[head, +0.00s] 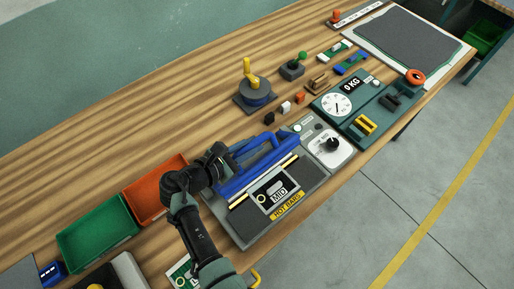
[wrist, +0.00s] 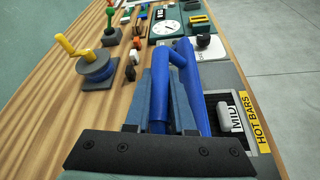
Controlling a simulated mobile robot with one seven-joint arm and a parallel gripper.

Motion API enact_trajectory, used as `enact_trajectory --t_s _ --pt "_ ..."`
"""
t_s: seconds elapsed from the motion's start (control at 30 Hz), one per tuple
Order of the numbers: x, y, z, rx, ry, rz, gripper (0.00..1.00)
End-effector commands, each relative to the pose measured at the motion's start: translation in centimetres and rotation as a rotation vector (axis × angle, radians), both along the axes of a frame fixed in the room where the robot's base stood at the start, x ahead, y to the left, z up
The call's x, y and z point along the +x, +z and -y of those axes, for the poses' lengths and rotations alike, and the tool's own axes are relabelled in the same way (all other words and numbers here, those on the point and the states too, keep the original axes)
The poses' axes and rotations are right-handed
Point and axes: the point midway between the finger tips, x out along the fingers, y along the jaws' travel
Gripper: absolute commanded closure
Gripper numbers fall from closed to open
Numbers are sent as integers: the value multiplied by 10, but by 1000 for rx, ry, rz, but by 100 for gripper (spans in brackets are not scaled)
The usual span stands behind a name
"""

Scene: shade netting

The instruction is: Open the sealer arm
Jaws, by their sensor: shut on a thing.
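The sealer (head: 275,222) is a grey unit on the bench with a "MID" panel and a yellow "HOT BARS" label. Its long blue sealer arm (head: 258,172) lies across the back of the unit, with a blue handle bar (head: 262,146) beside it. Yellow strips show along the arm's front edge; I cannot tell how far it is raised. My gripper (head: 230,157) is shut on the handle bar near its left end. In the wrist view, the fingers stand on both sides of the blue bar (wrist: 160,108), and a short blue post joins it to the arm (wrist: 192,85).
Green (head: 98,232) and orange (head: 157,190) trays sit left of the sealer. A white dial unit (head: 330,148) adjoins its right side. Behind are a crank with a yellow handle (head: 256,92), small blocks and a scale (head: 345,102). Bare wood lies behind my gripper.

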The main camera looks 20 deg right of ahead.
Motion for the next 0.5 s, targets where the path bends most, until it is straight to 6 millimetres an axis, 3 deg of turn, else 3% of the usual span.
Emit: enact_trajectory --t_s 0.1,0.5 --pt "14 5 -6 -40 7 -92 100" --pt "37 2 -14 -127 5 -332 100"
